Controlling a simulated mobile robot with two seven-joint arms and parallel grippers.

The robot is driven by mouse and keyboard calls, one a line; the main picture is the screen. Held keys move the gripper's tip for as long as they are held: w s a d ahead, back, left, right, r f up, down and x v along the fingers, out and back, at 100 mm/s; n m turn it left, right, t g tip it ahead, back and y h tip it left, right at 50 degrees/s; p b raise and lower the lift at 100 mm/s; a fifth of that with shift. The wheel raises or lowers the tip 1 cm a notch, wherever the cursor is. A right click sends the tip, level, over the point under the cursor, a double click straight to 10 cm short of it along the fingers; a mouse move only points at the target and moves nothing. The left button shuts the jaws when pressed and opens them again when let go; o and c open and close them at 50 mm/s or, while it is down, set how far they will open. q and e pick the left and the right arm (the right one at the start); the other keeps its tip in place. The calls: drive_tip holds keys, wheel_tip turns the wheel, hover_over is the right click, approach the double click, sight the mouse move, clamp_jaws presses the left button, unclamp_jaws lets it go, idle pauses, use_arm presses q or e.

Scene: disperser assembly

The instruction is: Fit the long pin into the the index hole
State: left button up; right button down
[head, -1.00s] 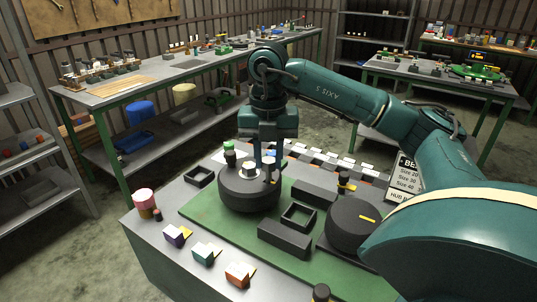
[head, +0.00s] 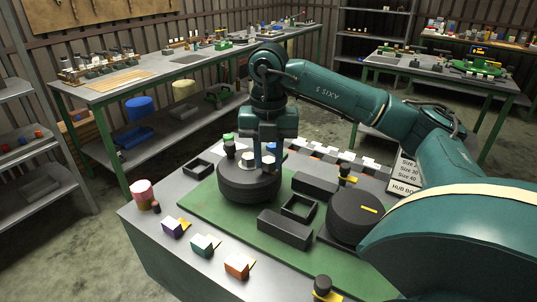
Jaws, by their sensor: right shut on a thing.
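A dark round drum-like hub (head: 250,187) stands on the green mat (head: 205,208). My right gripper (head: 264,162) points straight down over the right part of the hub's top. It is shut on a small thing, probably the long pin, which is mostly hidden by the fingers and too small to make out. I cannot tell whether its tip is in a hole; the index hole itself is not visible. A pale block-like part (head: 247,158) and a dark knob (head: 230,150) show at the hub's top, left of the fingers. My left gripper is not in view.
A second dark drum with a yellow mark (head: 352,217) stands at the right. Black trays (head: 299,208) and blocks (head: 285,229) lie between. Purple (head: 173,227), teal (head: 203,245) and orange (head: 238,266) blocks line the front-left edge. A pink-topped cylinder (head: 142,192) stands at the left corner.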

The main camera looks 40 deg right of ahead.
drive_tip(key=shift+f, duration=0.4)
drive_tip(key=c, duration=1.4)
unclamp_jaws()
drive_tip(key=o, duration=0.3)
drive_tip(key=shift+o, duration=0.2)
drive_tip(key=shift+r, duration=0.3)
wheel_tip(320, 180, up, 8)
drive_tip(key=shift+f+p, duration=0.25)
drive_tip(key=shift+p, duration=0.6)
use_arm(q)
drive_tip(key=p, duration=0.1)
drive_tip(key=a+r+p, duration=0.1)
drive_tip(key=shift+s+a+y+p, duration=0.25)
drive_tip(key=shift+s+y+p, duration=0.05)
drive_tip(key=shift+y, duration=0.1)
use_arm(e)
wheel_tip(320, 180, up, 5)
drive_tip(key=shift+r, duration=0.1)
